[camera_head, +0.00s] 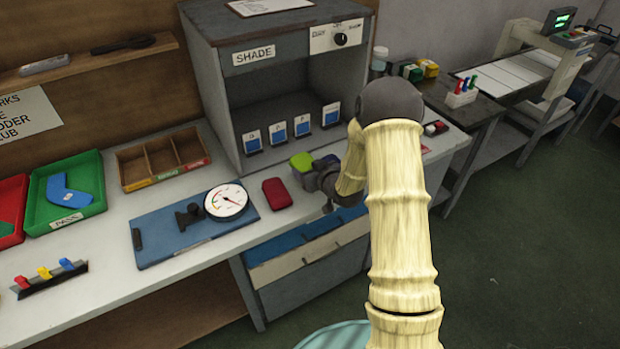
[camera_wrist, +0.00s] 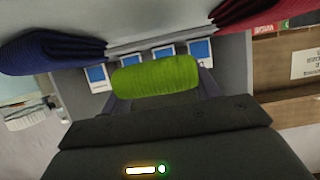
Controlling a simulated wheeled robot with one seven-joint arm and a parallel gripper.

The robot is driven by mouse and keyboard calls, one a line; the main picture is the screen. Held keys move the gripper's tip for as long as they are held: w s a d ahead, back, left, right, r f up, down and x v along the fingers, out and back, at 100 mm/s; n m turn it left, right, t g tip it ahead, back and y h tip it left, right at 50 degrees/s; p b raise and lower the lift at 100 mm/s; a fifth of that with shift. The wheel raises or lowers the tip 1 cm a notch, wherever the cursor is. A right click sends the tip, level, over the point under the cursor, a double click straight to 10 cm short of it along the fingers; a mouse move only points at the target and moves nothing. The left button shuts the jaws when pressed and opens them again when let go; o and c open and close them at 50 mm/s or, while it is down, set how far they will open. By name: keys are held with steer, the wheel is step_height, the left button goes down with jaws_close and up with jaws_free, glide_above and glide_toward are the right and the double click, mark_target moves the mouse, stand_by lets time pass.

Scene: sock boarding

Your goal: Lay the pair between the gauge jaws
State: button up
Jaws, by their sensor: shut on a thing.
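My gripper (camera_head: 313,172) is shut on a lime-green rolled sock pair (camera_head: 302,160), in front of the shade cabinet. In the wrist view the green pair (camera_wrist: 155,75) lies across between the two fingers. A red pair (camera_head: 277,194) lies on the bench between the gauge and my gripper; it also shows in the wrist view (camera_wrist: 262,12). A navy pair (camera_wrist: 52,50) is on the other side, mostly hidden by my arm in the head view. The gauge is a blue board (camera_head: 165,243) with a white dial (camera_head: 226,201) and black jaws (camera_head: 188,214); nothing visible lies between them.
The shade cabinet (camera_head: 262,78) stands behind, with several blue sample cards (camera_head: 278,132). A wooden divided box (camera_head: 162,160), a green tray (camera_head: 95,168) holding a blue sock shape, and a red tray (camera_head: 10,190) are left. A clip rack (camera_head: 48,278) sits near the front edge.

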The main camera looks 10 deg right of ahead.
steer(key=shift+f, duration=2)
steer(key=shift+f, duration=0.15)
steer(key=o, duration=1)
steer(key=shift+c, duration=0.2)
